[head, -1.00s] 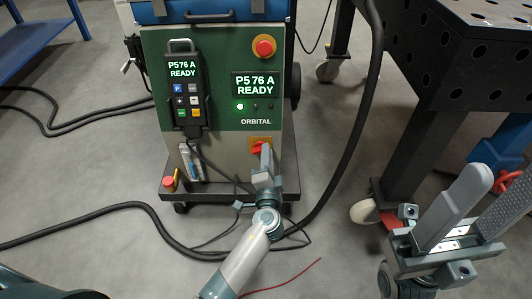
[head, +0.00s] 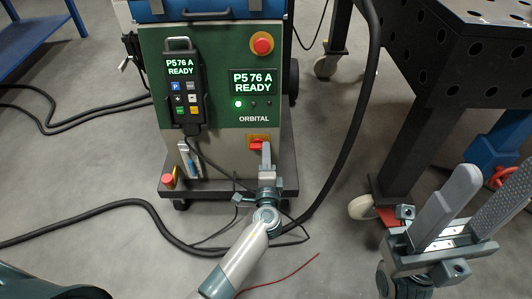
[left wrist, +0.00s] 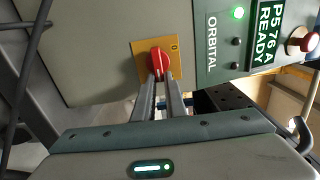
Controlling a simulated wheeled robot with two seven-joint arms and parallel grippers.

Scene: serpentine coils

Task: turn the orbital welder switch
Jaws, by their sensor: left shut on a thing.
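The orbital welder (head: 217,127) stands ahead of me, a green and grey cabinet on a low wheeled base. Its red rotary switch (head: 256,145) sits on an orange plate (head: 259,137) below the ORBITAL label. My left gripper (head: 266,152) is at the switch and covers part of it. In the left wrist view, the red knob (left wrist: 159,60) lies at the tips of the left fingers (left wrist: 160,80), which are shut on it. My right gripper (head: 474,207) is at the lower right, far from the switch, with its fingers apart and nothing between them.
A red emergency button (head: 262,43) and a lit display (head: 254,83) are above the switch. A pendant (head: 185,88) hangs on the cabinet front. A perforated dark table (head: 460,45) stands at the right. A thick black hose (head: 350,140) and cables cross the floor.

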